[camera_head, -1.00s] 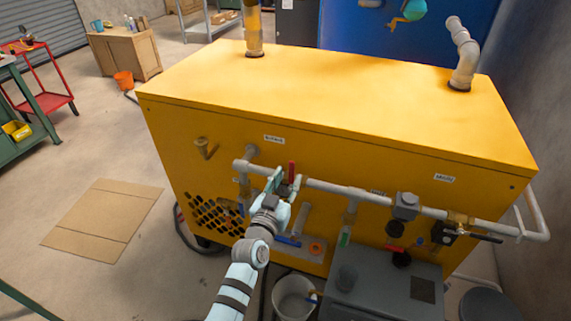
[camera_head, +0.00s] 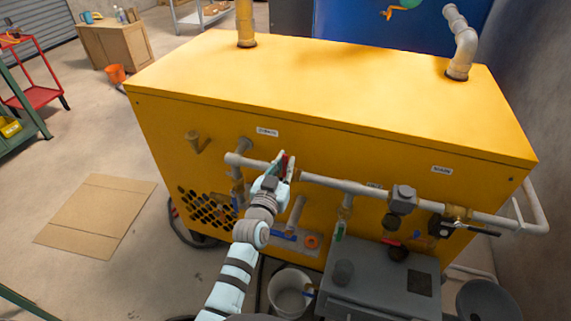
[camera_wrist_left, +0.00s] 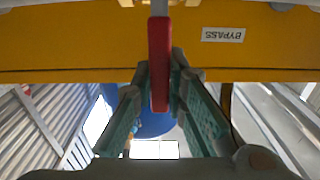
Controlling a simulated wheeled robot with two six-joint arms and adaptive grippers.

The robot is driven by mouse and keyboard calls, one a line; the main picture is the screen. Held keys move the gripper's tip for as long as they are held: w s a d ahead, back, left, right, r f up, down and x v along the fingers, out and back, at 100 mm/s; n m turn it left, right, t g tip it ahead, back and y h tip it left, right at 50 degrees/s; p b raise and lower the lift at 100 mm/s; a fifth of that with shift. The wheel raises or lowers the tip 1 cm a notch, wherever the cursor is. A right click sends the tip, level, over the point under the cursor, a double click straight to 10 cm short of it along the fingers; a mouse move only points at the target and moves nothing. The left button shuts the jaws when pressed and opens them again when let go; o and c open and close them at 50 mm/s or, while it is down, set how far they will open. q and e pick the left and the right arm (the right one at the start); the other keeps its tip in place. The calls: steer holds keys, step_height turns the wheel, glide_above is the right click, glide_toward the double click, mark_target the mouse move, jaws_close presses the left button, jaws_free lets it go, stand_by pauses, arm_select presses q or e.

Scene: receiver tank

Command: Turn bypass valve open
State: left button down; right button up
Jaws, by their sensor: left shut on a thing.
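The bypass valve's red handle (camera_head: 284,164) is on the grey pipe (camera_head: 340,183) along the front of the yellow tank housing. It stands about upright, partly hidden by my fingers. My left gripper (camera_head: 279,167) is shut on this handle. In the left wrist view the long red handle (camera_wrist_left: 159,55) lies between the two green fingers of the gripper (camera_wrist_left: 160,85). A white BYPASS label (camera_wrist_left: 223,35) shows upside down there, and the same label (camera_head: 267,132) is above the pipe in the head view. The valve body is mostly hidden behind my gripper. My right gripper is not in view.
The yellow housing (camera_head: 330,95) fills the middle. Below it are a grey unit (camera_head: 375,285), a white bucket (camera_head: 290,290) and a second red handle (camera_head: 390,241). A black lever (camera_head: 480,231) is at right on the pipe. Cardboard (camera_head: 97,214) lies on the floor at left.

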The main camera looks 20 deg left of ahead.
arm_select(q)
steer(key=shift+a, duration=0.1)
steer(key=shift+w+a+f+n+b, duration=0.2)
steer(key=shift+a+n, duration=0.5)
steer(key=shift+n, duration=0.5)
steer(key=shift+s+a+f+n+b, duration=0.1)
steer(key=shift+a+f+n, duration=0.2)
steer(key=shift+a+n, duration=0.65)
steer(key=shift+w+a+f+n+b, duration=0.15)
steer(key=shift+a+f+n, duration=0.2)
steer(key=shift+n, duration=1.1)
steer(key=shift+s+r, duration=0.1)
steer(key=c, duration=1.6)
jaws_free()
steer(key=s, duration=1.2)
steer(key=shift+a, duration=0.4)
